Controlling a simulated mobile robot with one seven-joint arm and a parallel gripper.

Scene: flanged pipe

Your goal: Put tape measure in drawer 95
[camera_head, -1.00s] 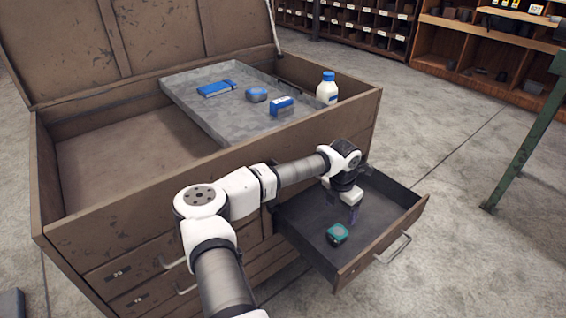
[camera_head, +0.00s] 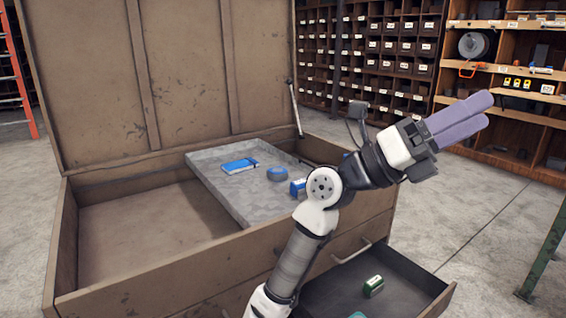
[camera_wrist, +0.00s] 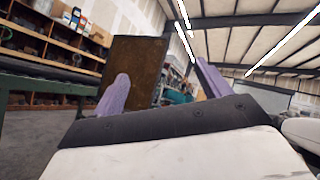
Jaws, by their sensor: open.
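My gripper (camera_head: 484,112) is raised high above the chest's right side, its purple fingers pointing up and right. It is open, and the fingers stand apart and empty in the wrist view (camera_wrist: 163,85). Below it, a drawer (camera_head: 421,291) of the brown chest is pulled out. A green-and-white block (camera_head: 374,286) and a teal item (camera_head: 357,315), cut off by the frame edge, lie inside. A rounded blue-and-grey item (camera_head: 278,174) like a tape measure lies on the grey tray (camera_head: 215,158). I cannot tell which item is the task's tape measure, nor read the drawer's number.
A blue notebook (camera_head: 240,165) and a blue box (camera_head: 298,187) are also on the tray. The chest's lid (camera_head: 180,75) stands open at the back. My arm hides most of a bottle. Shelves (camera_head: 390,50) line the back, and a green post (camera_head: 545,250) stands at right.

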